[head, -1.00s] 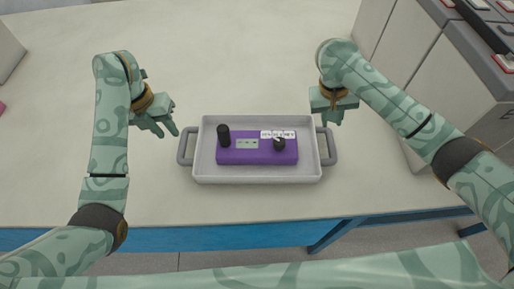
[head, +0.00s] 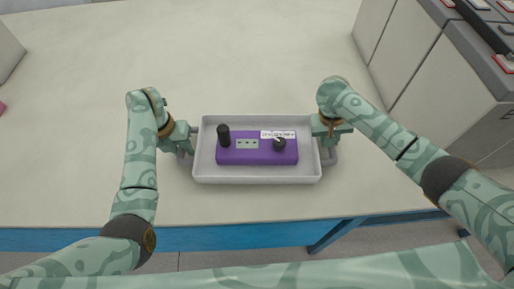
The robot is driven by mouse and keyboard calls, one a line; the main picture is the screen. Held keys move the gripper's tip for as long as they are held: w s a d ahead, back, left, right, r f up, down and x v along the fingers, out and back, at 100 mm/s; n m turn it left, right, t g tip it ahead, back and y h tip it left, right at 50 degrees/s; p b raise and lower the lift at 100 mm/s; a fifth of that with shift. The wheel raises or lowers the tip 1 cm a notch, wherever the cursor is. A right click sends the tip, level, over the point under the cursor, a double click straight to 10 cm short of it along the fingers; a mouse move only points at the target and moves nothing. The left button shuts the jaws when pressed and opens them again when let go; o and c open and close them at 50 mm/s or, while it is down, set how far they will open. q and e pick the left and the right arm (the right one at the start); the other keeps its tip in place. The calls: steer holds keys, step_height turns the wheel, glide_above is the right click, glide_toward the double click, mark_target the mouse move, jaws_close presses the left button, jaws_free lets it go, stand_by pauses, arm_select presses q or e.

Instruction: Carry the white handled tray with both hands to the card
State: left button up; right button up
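The white handled tray (head: 256,180) sits on the table near its front edge. A purple box (head: 257,157) with a black cylinder, a black knob and a white label lies in it. My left gripper (head: 187,150) is at the tray's left handle (head: 184,160) and partly covers it. My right gripper (head: 327,143) is at the right handle (head: 331,160) and covers its upper part. The fingers are too small and hidden to tell whether either gripper is open or shut on its handle. I cannot make out the card for certain.
The pale table (head: 250,60) is clear behind the tray. Large grey battery-like blocks (head: 425,65) stand on the right. A grey block (head: 8,50) and a bit of pink show at the left edge. The table's blue front edge (head: 200,238) is close.

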arm_select(q)
jaws_close()
arm_select(e)
jaws_close()
arm_select(q)
steer(key=shift+r, duration=0.15)
arm_select(e)
steer(key=shift+r, duration=0.1)
